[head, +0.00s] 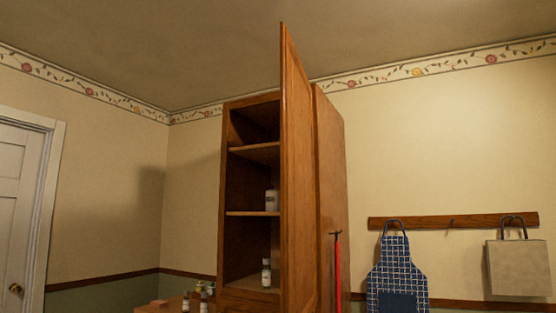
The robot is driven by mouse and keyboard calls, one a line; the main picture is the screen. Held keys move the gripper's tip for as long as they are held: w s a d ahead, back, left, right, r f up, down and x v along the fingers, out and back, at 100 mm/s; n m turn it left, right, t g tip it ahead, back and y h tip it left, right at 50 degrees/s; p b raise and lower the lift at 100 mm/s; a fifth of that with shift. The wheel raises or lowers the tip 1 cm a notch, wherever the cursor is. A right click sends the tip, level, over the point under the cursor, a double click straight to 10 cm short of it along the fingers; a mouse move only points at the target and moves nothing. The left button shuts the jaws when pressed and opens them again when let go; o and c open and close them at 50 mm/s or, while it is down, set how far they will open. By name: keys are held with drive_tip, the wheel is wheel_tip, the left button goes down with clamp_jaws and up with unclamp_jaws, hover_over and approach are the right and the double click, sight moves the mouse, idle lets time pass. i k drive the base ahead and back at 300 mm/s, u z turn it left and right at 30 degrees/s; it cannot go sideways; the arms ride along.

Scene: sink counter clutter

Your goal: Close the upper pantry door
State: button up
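The upper pantry door (297,180) is a tall brown wooden panel in the head view. It stands swung open, jutting out from the right side of the pantry cabinet (223,200) and seen nearly edge-on. The cabinet's shelves show to the left of the door. A white jar (272,200) stands on a middle shelf and a small bottle (266,272) stands on the lowest visible shelf. The door hides the right part of the inside, and its lower end is cut off by the frame. My gripper is not in view.
Several small bottles (204,302) stand on a wooden surface at the cabinet's lower left. A red item (338,275) hangs from a hook on the cabinet's right side. A blue checked apron (398,275) and a beige bag (520,267) hang from a wall rail (450,222). A white door (20,200) is at far left.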

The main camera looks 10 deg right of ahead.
sight(298, 278)
drive_tip(key=z, duration=0.65)
drive_tip(key=i, duration=1.45)
drive_tip(key=u, duration=0.6)
drive_tip(key=i, duration=0.45)
drive_tip(key=u, duration=0.45)
drive_tip(key=k, duration=0.95)
drive_tip(key=z, duration=0.7)
